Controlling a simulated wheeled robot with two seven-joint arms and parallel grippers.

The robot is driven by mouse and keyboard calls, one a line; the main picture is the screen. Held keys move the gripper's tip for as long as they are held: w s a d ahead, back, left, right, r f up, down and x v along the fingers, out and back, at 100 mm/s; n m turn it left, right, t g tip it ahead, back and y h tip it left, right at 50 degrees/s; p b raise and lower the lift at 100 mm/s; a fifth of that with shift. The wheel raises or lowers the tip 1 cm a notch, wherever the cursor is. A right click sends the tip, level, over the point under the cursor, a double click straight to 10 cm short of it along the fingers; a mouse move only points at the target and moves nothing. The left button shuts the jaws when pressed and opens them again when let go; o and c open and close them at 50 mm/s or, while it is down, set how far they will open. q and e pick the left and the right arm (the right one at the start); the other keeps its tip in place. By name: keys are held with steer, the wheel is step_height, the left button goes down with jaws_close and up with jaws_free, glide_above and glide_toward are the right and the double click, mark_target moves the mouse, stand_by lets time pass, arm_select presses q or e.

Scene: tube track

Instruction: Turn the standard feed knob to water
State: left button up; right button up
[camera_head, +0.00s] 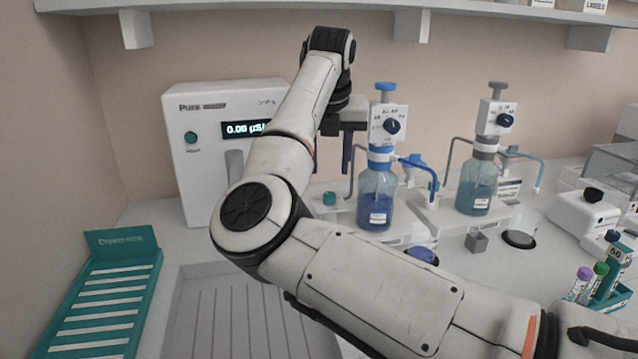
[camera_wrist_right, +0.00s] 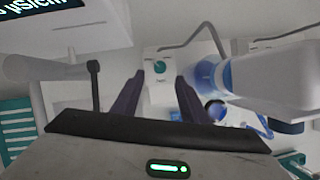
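A small round teal knob (camera_head: 329,198) sits on a white base left of the blue bottle dispenser (camera_head: 378,190). I take it for the feed knob; its setting and label are too small to read. In the right wrist view the knob (camera_wrist_right: 160,66) lies just beyond the gap between the fingertips. My right gripper (camera_head: 331,168) is above it, pointing down, with its two dark fingers apart and nothing between them. The open fingers also show in the wrist view (camera_wrist_right: 157,78). My left gripper is not in view.
A white water purifier (camera_head: 190,175) with a lit display stands at left behind my right arm. A second bottle dispenser (camera_head: 478,187) stands to the right. A grey drain tray (camera_head: 225,320), teal rack (camera_head: 110,290) and capped tubes (camera_head: 600,275) are nearer. A shelf runs overhead.

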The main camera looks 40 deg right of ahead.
mark_target(329, 193)
steer(key=x, duration=0.7)
steer(key=shift+s+f+p, duration=0.1)
steer(key=shift+f+p, duration=0.1)
steer(key=shift+p, duration=0.2)
steer(key=shift+w+d+f, duration=0.2)
steer(key=shift+w+f, duration=0.05)
steer(key=shift+f, duration=0.35)
steer(key=shift+c, duration=1.1)
jaws_close()
